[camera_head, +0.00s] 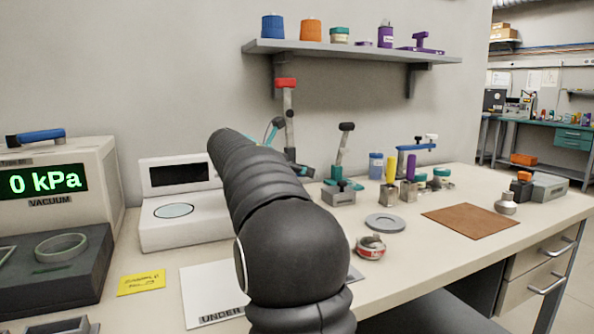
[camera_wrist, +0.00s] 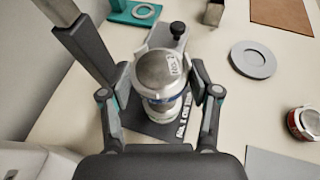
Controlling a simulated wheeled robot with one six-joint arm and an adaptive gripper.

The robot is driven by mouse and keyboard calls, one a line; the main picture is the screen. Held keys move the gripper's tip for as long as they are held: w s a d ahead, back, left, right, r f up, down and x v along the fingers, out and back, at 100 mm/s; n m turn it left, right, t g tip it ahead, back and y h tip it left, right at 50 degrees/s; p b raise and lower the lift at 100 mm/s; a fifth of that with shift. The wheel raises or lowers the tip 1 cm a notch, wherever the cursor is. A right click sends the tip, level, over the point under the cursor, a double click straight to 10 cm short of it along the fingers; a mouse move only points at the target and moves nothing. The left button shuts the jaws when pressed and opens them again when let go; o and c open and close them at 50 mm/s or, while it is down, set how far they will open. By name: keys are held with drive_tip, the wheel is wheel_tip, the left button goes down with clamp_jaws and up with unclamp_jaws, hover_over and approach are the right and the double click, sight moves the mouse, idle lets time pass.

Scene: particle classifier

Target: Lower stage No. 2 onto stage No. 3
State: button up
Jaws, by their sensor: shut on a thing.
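In the wrist view my gripper (camera_wrist: 160,95) has one finger on each side of a silver metal stage (camera_wrist: 158,70) with a white label that seems to read No. 2, and is shut on it. The stage is seen from above and looks upright. Below it show a blue band and a paler cylindrical part (camera_wrist: 165,110), over a dark base plate with white lettering (camera_wrist: 182,130). I cannot tell whether the lower part is stage No. 3, or whether the two parts touch. In the head view my arm hides the gripper and the stage.
A dark post (camera_wrist: 82,45) rises close to the left finger. A grey ring disc (camera_head: 386,223) and a red-and-white tin (camera_head: 370,247) lie to the right. A brown mat (camera_head: 470,220) lies farther right. A vacuum unit (camera_head: 60,190) stands at the left.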

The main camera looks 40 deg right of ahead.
drive_tip(key=shift+f+b, duration=1.8)
drive_tip(key=shift+b, duration=0.2)
drive_tip(key=shift+f+p, duration=0.25)
drive_tip(key=shift+p, duration=0.05)
drive_tip(key=shift+p, duration=0.85)
drive_tip(key=shift+f, duration=0.5)
drive_tip(key=o, duration=1.3)
drive_tip(key=shift+o, duration=0.2)
drive_tip(key=v, duration=1.2)
